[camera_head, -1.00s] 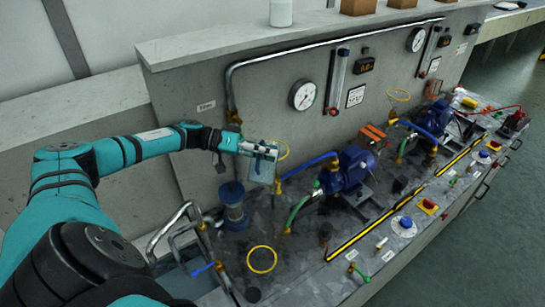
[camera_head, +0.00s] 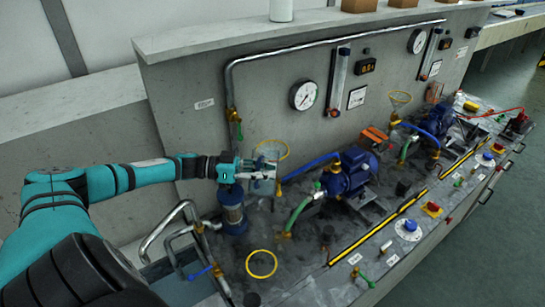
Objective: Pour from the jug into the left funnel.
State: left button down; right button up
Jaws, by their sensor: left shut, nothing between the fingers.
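The left funnel (camera_head: 271,150) shows as a yellow rim in front of the grey wall, left of the near blue pump. My left gripper (camera_head: 270,172) is shut, just below and in front of this rim. A pale, translucent shape (camera_head: 264,187), perhaps the jug, shows at its fingers. Its outline is unclear, and I cannot tell whether it touches the gripper. No liquid stream is visible. The gripper overlaps the funnel's lower part. My right gripper is not in view.
A second yellow-rimmed funnel (camera_head: 400,97) stands farther right. The near blue pump (camera_head: 350,174) and a blue cylinder (camera_head: 232,208) flank the gripper. Bent metal pipes (camera_head: 165,225) rise at the left. A yellow ring (camera_head: 261,263) lies on the fairly clear front deck.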

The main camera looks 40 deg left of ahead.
pick_arm(q)
notch_tip(320, 180, up, 9)
jog(key=p, duration=0.4)
jog(key=shift+f, duration=0.2)
dwell(0.4)
jog(key=m+t+b, duration=0.1)
jog(key=m, duration=0.4)
jog(key=shift+h, duration=0.3)
